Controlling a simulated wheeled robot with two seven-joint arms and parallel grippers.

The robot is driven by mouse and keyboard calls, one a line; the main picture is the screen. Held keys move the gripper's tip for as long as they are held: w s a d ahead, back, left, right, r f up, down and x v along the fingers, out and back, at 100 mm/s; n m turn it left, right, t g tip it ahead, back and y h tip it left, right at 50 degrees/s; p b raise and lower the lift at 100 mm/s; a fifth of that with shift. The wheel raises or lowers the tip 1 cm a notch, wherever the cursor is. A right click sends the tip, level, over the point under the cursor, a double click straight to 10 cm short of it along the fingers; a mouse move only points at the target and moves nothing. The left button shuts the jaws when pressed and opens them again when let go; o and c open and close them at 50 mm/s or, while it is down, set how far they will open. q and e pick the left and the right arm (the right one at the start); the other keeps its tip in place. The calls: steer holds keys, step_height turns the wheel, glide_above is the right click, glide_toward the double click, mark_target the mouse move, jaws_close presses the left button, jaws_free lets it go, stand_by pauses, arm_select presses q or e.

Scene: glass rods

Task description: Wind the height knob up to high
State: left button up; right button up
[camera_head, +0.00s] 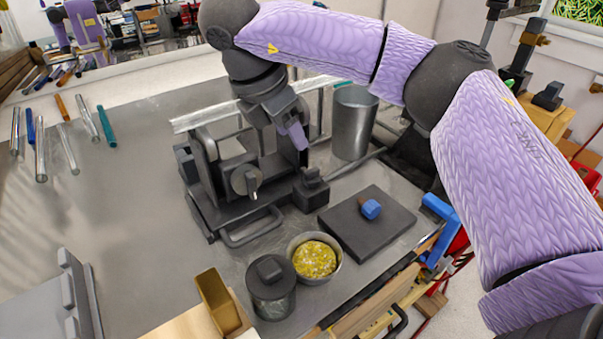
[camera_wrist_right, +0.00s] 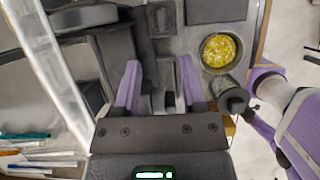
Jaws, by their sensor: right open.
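A dark machine frame (camera_head: 210,205) stands on the metal bench, with a round grey knob (camera_head: 246,181) on its front face. The knob has a pale pointer sticking out. I take this as the height knob; no scale is readable. My right gripper (camera_head: 293,136) is above the machine, behind and to the right of the knob, fingers pointing down. In the wrist view its two purple fingers (camera_wrist_right: 159,84) are spread, with nothing held. A small grey part of the machine shows between and below them. Purple parts of my left arm (camera_wrist_right: 300,125) show at the right there; its jaw state is unclear.
Clear glass rods (camera_head: 190,119) lie across the machine's top. A bowl of yellow bits (camera_head: 316,258), a lidded dark canister (camera_head: 271,290) and a black plate (camera_head: 388,238) with a blue knob (camera_head: 370,209) stand in front. A metal cylinder (camera_head: 353,125) stands behind. The bench's left middle is clear.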

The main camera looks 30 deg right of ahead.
mark_target(310, 171)
steer(key=b+x, duration=0.1)
steer(key=x, duration=0.8)
steer(key=shift+s, duration=0.1)
steer(key=shift+c, duration=0.3)
jaws_close()
